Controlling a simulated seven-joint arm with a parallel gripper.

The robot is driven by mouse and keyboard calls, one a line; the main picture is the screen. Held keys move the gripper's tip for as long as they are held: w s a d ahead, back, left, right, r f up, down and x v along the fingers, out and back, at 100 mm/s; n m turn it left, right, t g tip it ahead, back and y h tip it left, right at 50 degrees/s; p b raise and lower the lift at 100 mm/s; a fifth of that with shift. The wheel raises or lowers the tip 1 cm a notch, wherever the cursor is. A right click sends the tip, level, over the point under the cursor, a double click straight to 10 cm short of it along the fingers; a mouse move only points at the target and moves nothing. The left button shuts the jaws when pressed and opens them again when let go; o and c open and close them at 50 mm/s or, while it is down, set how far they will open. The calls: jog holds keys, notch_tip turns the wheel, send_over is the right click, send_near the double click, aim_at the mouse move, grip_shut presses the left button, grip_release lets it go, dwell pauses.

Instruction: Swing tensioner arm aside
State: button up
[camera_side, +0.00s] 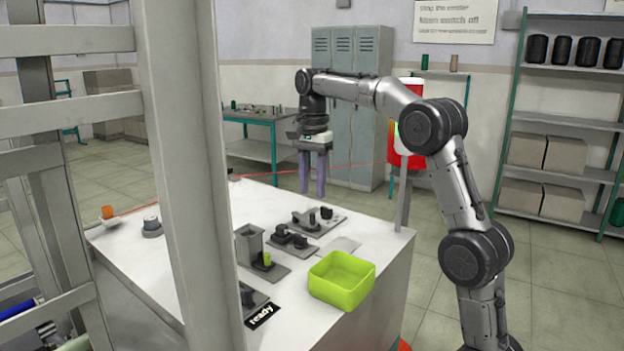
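My gripper (312,188) points straight down above the far part of the white worktop (190,262). A gap shows between its two fingers, and nothing is visible between them. Below it, a grey plate (335,226) carries dark upright parts. Nearer the camera, another plate bears low black parts (290,238). I cannot tell which of these small parts is the tensioner arm. My gripper is apart from all of them.
A lime-green bin (342,281) stands at the right front. A grey box-shaped holder (249,243) has a yellow-green piece (263,261) beside it. An orange spool (107,212) sits far left. A thin red line crosses behind my gripper. A grey post (190,150) blocks part of the view.

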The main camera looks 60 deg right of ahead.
jog(key=shift+f, duration=3.15)
jog(key=shift+r, duration=0.1)
grip_shut()
